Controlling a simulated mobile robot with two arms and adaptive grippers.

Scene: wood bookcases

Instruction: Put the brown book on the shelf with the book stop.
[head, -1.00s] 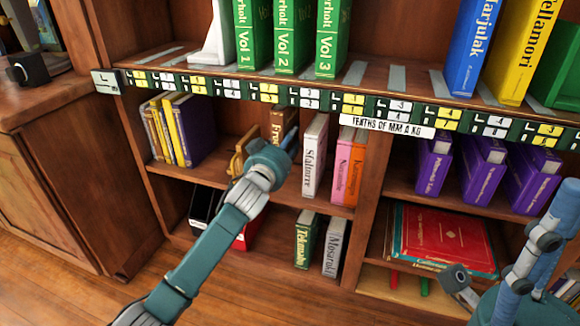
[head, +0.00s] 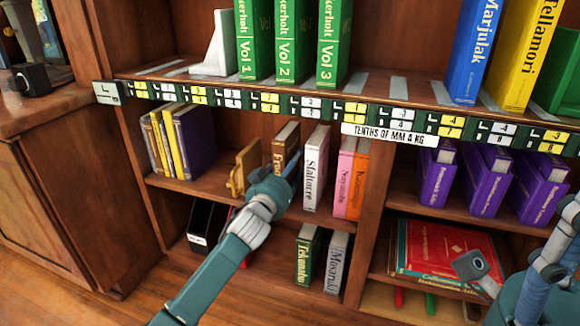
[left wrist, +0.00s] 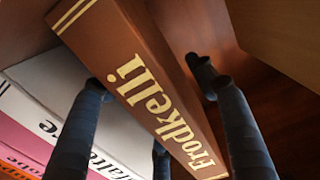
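The brown book "Frodkelli" (head: 281,148) stands upright on the middle shelf, left of a white-spined book. It fills the middle of the left wrist view (left wrist: 140,75). My left gripper (head: 287,172) is in front of it. In the left wrist view its dark fingers are open on both sides of the book, with a gap on the right side. A white L-shaped book stop (head: 221,48) stands on the upper shelf, left of the green volumes. A tan wooden stop-like piece (head: 243,166) is left of the brown book. Part of my right arm shows at the right edge; its fingertips are unclear.
White-spined (head: 315,168), pink (head: 345,175) and orange books stand close on the right. Green volumes (head: 284,40) fill part of the upper shelf, with bare room to their right. A labelled shelf edge (head: 265,103) runs above the gripper.

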